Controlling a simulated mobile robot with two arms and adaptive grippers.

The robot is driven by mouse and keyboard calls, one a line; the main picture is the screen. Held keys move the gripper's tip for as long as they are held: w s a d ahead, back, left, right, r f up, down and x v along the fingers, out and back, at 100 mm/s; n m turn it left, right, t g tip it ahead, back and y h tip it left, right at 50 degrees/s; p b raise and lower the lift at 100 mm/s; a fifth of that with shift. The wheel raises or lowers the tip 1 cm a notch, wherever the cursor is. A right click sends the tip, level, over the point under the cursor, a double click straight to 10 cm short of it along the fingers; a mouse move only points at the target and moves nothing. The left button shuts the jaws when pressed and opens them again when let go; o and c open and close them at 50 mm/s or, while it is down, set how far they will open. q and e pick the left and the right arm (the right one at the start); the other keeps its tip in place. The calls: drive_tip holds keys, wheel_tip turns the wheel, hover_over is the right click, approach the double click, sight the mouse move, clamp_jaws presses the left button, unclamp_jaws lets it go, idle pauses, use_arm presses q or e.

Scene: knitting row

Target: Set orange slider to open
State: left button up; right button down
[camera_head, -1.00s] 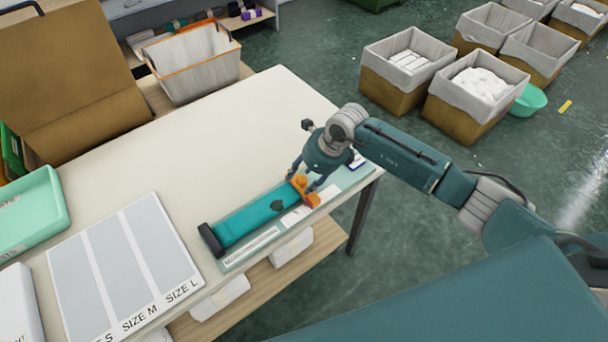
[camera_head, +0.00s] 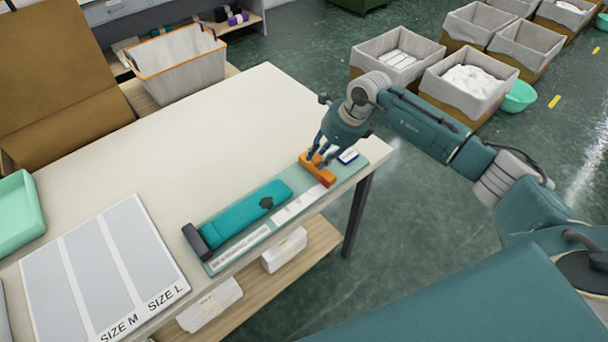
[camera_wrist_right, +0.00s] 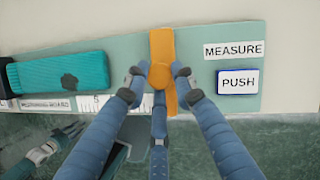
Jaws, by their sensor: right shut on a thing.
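The orange slider (camera_head: 316,168) sits on the pale green measuring board (camera_head: 228,256) near the front right corner of the table. My right gripper (camera_head: 321,157) is above it with its fingers shut on the slider. In the right wrist view the fingers close around the round knob of the slider (camera_wrist_right: 160,75). A teal knitted piece (camera_head: 245,215) lies on the board to the left, with a gap between it and the slider. It also shows in the right wrist view (camera_wrist_right: 62,74).
A PUSH button (camera_wrist_right: 238,82) and a MEASURE label (camera_wrist_right: 234,50) are right of the slider. A black end block (camera_head: 195,241) stands at the board's left end. A size mat (camera_head: 105,262) lies further left. The table middle is clear.

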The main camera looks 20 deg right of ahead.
drive_tip(key=shift+w+d, duration=0.4)
drive_tip(key=shift+d, duration=0.15)
drive_tip(key=shift+d+r, duration=0.2)
use_arm(q)
drive_tip(key=shift+f, duration=0.6)
use_arm(e)
drive_tip(key=shift+w+r, duration=0.15)
drive_tip(key=shift+r, duration=0.05)
drive_tip(key=c, duration=1.4)
unclamp_jaws()
drive_tip(key=shift+f, duration=0.2)
use_arm(q)
drive_tip(key=shift+a, duration=0.15)
use_arm(e)
drive_tip(key=v, duration=1.2)
